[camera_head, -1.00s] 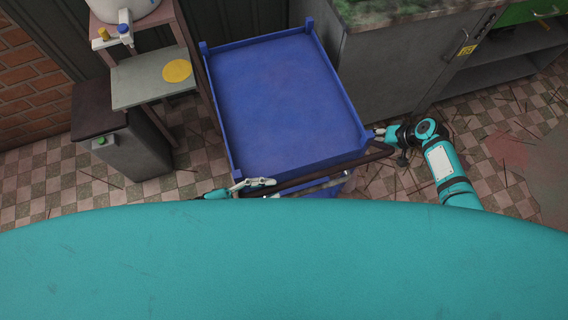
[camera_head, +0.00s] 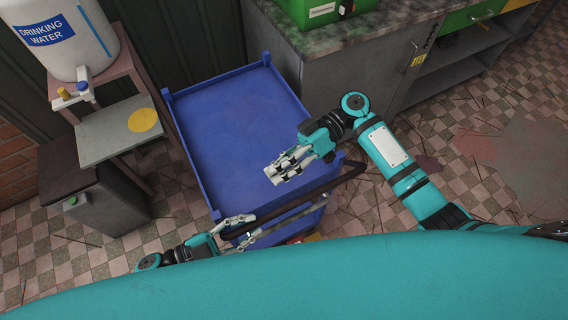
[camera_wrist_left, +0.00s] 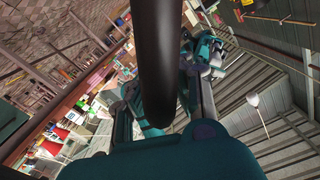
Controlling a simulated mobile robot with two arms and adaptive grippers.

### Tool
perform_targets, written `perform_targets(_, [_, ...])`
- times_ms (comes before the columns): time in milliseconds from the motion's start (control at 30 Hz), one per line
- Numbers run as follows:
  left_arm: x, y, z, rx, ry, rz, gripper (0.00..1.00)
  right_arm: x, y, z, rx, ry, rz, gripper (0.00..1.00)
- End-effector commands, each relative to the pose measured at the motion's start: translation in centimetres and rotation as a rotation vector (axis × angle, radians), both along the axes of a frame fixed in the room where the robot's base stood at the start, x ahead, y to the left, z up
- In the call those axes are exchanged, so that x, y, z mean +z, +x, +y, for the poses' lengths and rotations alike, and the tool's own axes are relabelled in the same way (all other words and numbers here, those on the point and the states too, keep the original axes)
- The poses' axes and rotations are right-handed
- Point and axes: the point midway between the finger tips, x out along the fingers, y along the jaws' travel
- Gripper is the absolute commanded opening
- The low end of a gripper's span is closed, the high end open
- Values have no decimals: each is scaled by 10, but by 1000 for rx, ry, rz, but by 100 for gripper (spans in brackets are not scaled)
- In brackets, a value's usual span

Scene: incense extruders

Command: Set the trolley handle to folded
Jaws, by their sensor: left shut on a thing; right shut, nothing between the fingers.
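The blue trolley (camera_head: 222,110) stands with its empty tray facing up. Its dark bar handle (camera_head: 300,201) runs along the tray's near side, from lower left up to the right. My left gripper (camera_head: 238,228) is shut on the left part of the handle. In the left wrist view the dark handle (camera_wrist_left: 157,60) fills the middle, between the fingers. My right gripper (camera_head: 274,175) is shut and empty, above the near right part of the tray and apart from the handle. My teal body hides the floor in front of the trolley.
A water dispenser (camera_head: 62,38) on a wooden stand and a grey bin (camera_head: 100,200) are left of the trolley. A grey cabinet (camera_head: 350,80) with a stone top stands close behind and right. The checkered floor (camera_head: 490,150) on the right is open.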

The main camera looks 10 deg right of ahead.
Motion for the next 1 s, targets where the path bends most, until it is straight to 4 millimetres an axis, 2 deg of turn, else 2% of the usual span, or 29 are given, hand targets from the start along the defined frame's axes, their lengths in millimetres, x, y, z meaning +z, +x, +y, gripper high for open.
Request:
perform_targets(100, [-1, 2, 2, 7, 7, -1, 0, -5, -13, 24, 2, 3, 2, 0])
perform_targets(267, [-1, 2, 2, 6, 6, -1, 0, -11, -27, 53, 0, 2, 1, 0])
perform_targets(500, [-1, 2, 2, 7, 7, -1, 0, -38, -45, 45, -3, -4, 3, 0])
perform_targets(1000, [-2, 2, 2, 6, 5, 0, 0, -45, -50, 43, -3, -3, 2, 0])
